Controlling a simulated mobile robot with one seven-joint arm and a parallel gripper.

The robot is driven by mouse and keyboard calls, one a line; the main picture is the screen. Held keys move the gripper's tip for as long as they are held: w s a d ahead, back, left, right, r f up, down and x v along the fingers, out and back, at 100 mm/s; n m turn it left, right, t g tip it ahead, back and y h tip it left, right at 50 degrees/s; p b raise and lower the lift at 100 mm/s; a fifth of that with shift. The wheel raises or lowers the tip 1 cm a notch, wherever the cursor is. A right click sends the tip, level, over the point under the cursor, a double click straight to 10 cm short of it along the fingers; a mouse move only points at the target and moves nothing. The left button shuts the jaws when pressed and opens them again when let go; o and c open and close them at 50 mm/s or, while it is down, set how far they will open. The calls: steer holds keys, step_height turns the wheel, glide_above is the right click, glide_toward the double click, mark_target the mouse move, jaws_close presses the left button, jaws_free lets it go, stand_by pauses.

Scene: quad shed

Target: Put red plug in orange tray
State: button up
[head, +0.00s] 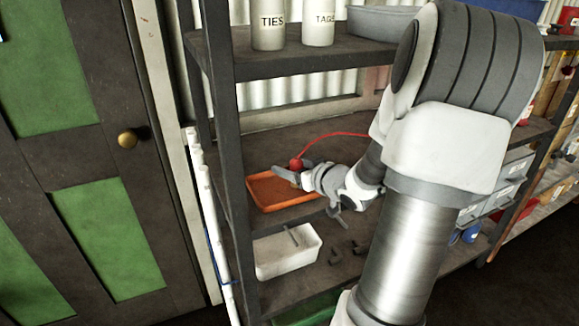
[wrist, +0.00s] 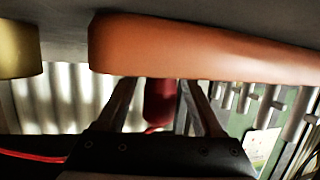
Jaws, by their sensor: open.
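The orange tray (head: 285,203) rests on the middle shelf in the head view. It also fills the upper part of the wrist view (wrist: 205,52), which looks upside down. The red plug (head: 296,164) shows over the tray, at my gripper (head: 291,173), with a red cable running off to the right. In the wrist view the red plug (wrist: 160,100) is between the two fingers of my gripper (wrist: 160,88), which are spread apart. One end of the plug meets the tray's edge in that view; whether it touches the tray's floor cannot be told.
A white bin (head: 288,252) stands on the shelf below. Jars (head: 268,25) stand on the shelf above. A dark shelf post (head: 222,120) rises left of the tray. A yellowish object (wrist: 20,50) sits beside the tray in the wrist view.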

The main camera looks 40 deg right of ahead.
steer(key=p+v, duration=0.3)
steer(key=v, duration=0.8)
steer(key=shift+s+r, duration=0.1)
steer(key=shift+s, duration=0.2)
